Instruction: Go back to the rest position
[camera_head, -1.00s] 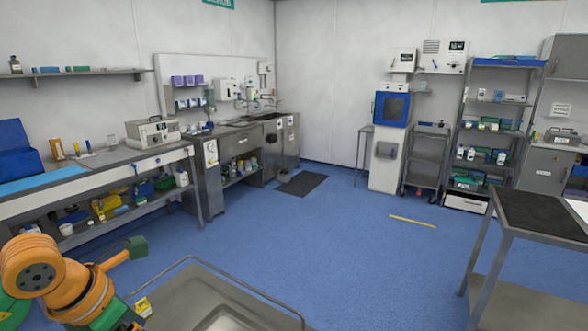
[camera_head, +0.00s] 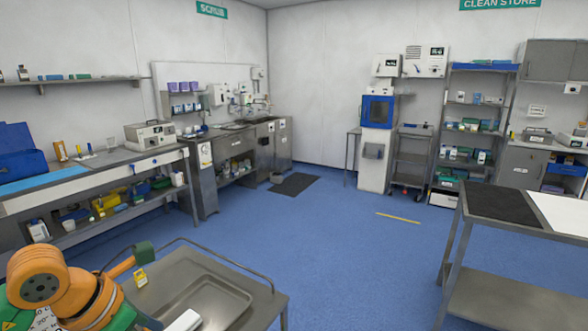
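My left arm (camera_head: 62,287), orange and green, comes in at the lower left corner, beside a steel table. Neither my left gripper nor my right gripper shows in the head view. My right arm is out of view. The steel table (camera_head: 262,292) in front of me has a raised rail and a sunken tray (camera_head: 205,298). A small yellow item (camera_head: 140,278) stands on its left part, close to my arm. A white item (camera_head: 183,321) lies at the bottom edge, partly cut off.
A long bench (camera_head: 95,173) with equipment runs along the left wall. A metal table (camera_head: 475,237) with a black mat (camera_head: 503,206) stands at the right. Shelving (camera_head: 468,128) and a blue-fronted cabinet (camera_head: 377,112) stand at the back. Open blue floor (camera_head: 335,235) lies between.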

